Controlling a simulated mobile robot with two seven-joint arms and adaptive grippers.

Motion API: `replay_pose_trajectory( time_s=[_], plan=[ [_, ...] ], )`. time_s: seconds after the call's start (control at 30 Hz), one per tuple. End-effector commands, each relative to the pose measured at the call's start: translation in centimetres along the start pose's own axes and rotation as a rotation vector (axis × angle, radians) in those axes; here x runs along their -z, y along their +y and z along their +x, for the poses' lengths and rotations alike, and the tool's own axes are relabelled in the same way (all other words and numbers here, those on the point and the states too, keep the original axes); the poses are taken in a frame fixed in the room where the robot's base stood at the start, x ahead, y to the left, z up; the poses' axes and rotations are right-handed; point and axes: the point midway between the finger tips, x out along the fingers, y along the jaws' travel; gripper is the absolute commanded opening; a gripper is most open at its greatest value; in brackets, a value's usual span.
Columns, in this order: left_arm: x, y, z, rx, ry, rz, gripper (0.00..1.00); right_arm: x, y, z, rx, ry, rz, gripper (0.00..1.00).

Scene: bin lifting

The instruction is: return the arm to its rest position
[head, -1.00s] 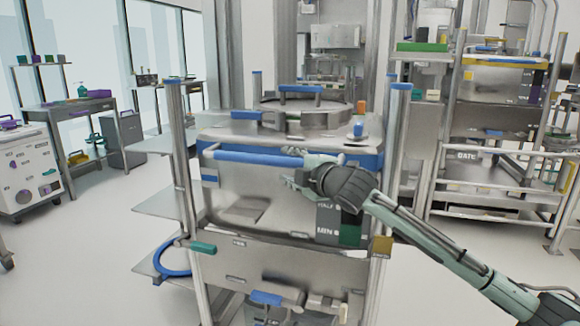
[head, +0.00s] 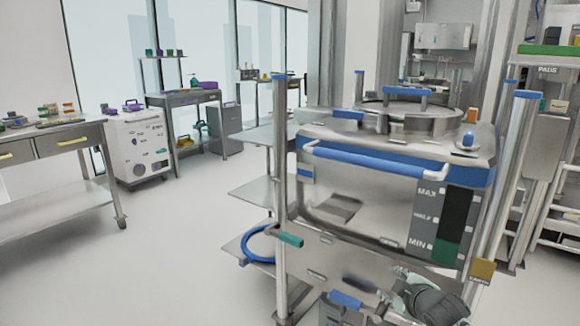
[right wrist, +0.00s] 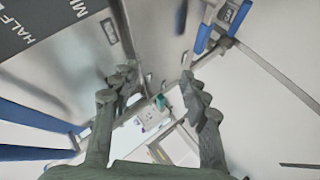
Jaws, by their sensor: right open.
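My right gripper (head: 398,284) is low in the head view, at the bottom right, in front of the lower part of the steel bin stand. In the right wrist view its two fingers (right wrist: 160,95) are spread apart with nothing between them. The steel bin (head: 370,190) with a blue front handle bar (head: 375,160) stands above the gripper in its frame. The bin's level panel (head: 443,222) reads MAX, HALF and MIN. My right arm is mostly out of the head view. My left gripper is not in view.
A steel table (head: 60,185) stands at the left, with a white cabinet (head: 140,150) beyond it. A gold block (head: 482,268) is on the stand's right post. The floor (head: 180,260) at left is clear.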

Motion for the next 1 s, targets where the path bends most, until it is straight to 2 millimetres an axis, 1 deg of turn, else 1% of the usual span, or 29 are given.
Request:
replay_pose_trajectory(
  time_s=[0.03, 0.07, 0.1, 0.17, 0.2, 0.27, 0.3, 0.37, 0.4, 0.47, 0.5, 0.6, 0.7, 0.8, 0.9, 1.0],
  plan=[
    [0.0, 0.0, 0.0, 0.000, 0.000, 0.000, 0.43, -2.6, -3.7, 0.2, 0.046, -0.049, 0.066, 0.45],
    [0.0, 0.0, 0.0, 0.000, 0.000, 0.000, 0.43, -4.1, -5.5, 0.3, 0.066, -0.078, 0.101, 0.45],
    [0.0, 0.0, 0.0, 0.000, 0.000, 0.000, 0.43, -6.1, -8.0, 0.2, 0.093, -0.118, 0.148, 0.45],
    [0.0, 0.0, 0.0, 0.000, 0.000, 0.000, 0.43, -8.9, -11.6, -0.2, 0.131, -0.179, 0.217, 0.45],
    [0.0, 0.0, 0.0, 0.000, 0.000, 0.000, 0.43, -10.8, -14.0, -0.7, 0.153, -0.220, 0.260, 0.45],
    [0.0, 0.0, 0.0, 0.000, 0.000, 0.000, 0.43, -13.5, -17.6, -1.6, 0.186, -0.284, 0.324, 0.45],
    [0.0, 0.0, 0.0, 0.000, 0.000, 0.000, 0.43, -15.4, -20.0, -2.4, 0.206, -0.329, 0.364, 0.45],
    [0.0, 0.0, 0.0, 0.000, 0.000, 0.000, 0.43, -18.0, -23.5, -3.8, 0.235, -0.396, 0.424, 0.45],
    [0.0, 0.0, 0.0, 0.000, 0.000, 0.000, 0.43, -19.6, -25.9, -4.9, 0.253, -0.441, 0.461, 0.45],
    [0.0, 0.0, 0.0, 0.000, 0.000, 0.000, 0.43, -22.1, -29.2, -6.7, 0.276, -0.510, 0.514, 0.45],
    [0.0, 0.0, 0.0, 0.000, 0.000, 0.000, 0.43, -23.5, -31.3, -8.0, 0.290, -0.554, 0.547, 0.45],
    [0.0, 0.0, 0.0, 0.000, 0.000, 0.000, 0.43, -26.6, -35.8, -11.2, 0.316, -0.654, 0.615, 0.45],
    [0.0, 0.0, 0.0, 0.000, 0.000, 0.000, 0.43, -28.7, -38.9, -13.8, 0.331, -0.727, 0.662, 0.45],
    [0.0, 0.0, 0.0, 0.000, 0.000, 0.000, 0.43, -29.9, -40.6, -15.5, 0.338, -0.773, 0.688, 0.45],
    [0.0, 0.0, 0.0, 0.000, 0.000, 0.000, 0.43, -30.4, -41.3, -16.2, 0.341, -0.792, 0.700, 0.45],
    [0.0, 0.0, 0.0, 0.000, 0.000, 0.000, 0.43, -30.4, -41.4, -16.3, 0.341, -0.794, 0.701, 0.45]
  ],
)
